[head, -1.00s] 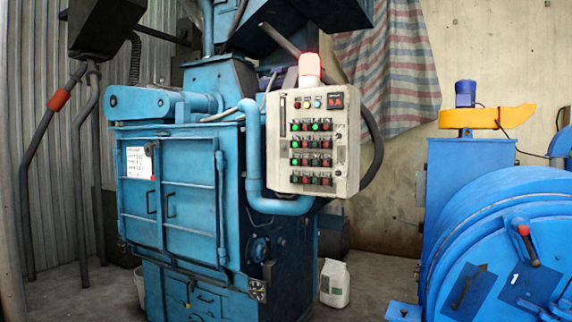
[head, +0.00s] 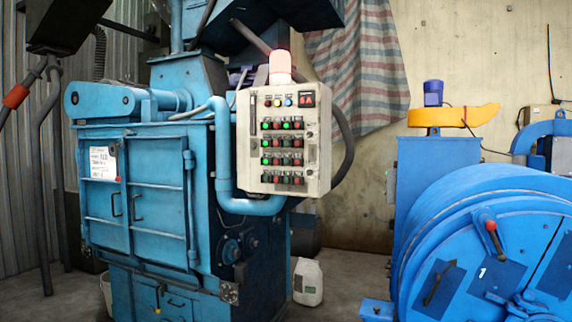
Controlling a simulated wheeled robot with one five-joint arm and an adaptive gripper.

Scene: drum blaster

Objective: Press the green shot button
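A cream control panel (head: 318,148) is mounted on the right side of a blue blasting machine (head: 150,185) in the head view. It carries rows of small green and red buttons (head: 282,142), some of the green ones brightly lit. Its top row has a few small knobs or lamps and a red digital display (head: 306,99). The button labels are too small to read, so I cannot tell which green one is the shot button. A red and white beacon (head: 280,66) sits on top of the panel. My gripper is not in view.
A blue drum machine (head: 480,240) with a red-tipped lever stands at the right. A white canister (head: 308,282) is on the floor below the panel. A blue pipe (head: 222,170) curves beside and under the panel. Grey floor (head: 345,270) shows between the machines.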

